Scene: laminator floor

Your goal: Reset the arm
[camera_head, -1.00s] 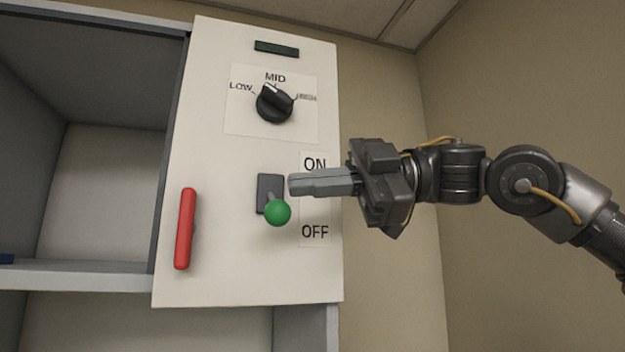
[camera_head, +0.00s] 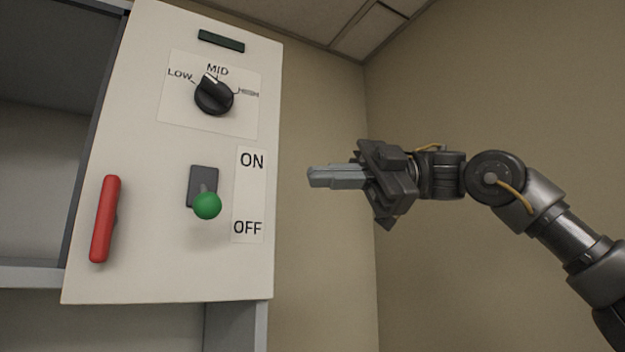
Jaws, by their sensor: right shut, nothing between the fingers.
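My right gripper (camera_head: 318,177) is shut and empty. It points left, in front of the beige wall and to the right of the white control panel, apart from it. My right arm comes in from the lower right. My left gripper is not in view. On the panel (camera_head: 150,262), a switch with a green ball knob (camera_head: 207,205) tilts down towards the OFF label. A black dial (camera_head: 214,96) above it points between LOW and MID, close to MID.
A red handle (camera_head: 105,219) sticks out at the panel's left side. An open grey shelf unit (camera_head: 32,272) lies left of the panel. A small dark display (camera_head: 221,41) is at the top. The space right of the panel is clear around my arm.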

